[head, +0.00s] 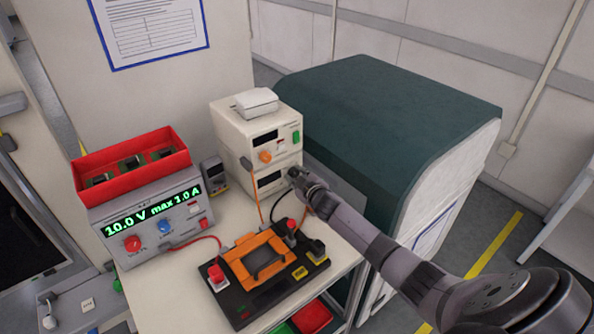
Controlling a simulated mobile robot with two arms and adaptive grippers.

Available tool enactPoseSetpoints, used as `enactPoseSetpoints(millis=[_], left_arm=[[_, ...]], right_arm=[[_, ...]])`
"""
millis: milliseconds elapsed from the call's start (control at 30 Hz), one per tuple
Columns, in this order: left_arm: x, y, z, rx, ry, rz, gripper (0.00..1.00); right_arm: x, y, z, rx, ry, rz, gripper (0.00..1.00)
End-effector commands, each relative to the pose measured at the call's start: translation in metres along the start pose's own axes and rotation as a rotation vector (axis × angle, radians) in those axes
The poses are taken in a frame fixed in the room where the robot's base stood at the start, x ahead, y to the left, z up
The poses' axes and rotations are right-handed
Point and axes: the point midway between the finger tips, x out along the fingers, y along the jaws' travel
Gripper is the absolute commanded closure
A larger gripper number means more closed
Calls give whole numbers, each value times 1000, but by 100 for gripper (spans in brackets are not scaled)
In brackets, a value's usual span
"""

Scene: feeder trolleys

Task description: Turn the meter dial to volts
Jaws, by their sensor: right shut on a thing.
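The meter (265,181) is the lower of two stacked cream instruments at the back of the bench, with a dark display on its front. My right gripper (293,178) is at the right part of this front, at the end of the arm from the lower right. It is shut on the meter dial, which the fingers hide, so its setting cannot be read. My left gripper is not in view.
A cream instrument (238,122) with an orange knob sits on the meter. A grey power supply (152,222) reads 10.0 V max 1.0 A and carries a red tray (133,174). A black fixture (243,314) with an orange frame and cables lies in front. A dark green cabinet (390,115) stands right.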

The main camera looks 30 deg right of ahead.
Motion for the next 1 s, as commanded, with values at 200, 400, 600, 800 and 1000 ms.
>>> enactPoseSetpoints(millis=[200, 400, 600, 800, 1000], left_arm=[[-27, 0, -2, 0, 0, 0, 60], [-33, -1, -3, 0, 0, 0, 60], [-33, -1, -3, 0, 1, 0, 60], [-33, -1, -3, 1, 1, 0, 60], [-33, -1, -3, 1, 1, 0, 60]], right_arm=[[-1, 6, -1, 167, -4, -71, 100], [0, 6, 1, 301, -3, -126, 100], [0, 5, 2, 398, -2, -166, 100], [1, 5, 2, 453, -2, -188, 100], [0, 4, 3, 469, -3, -195, 100]])
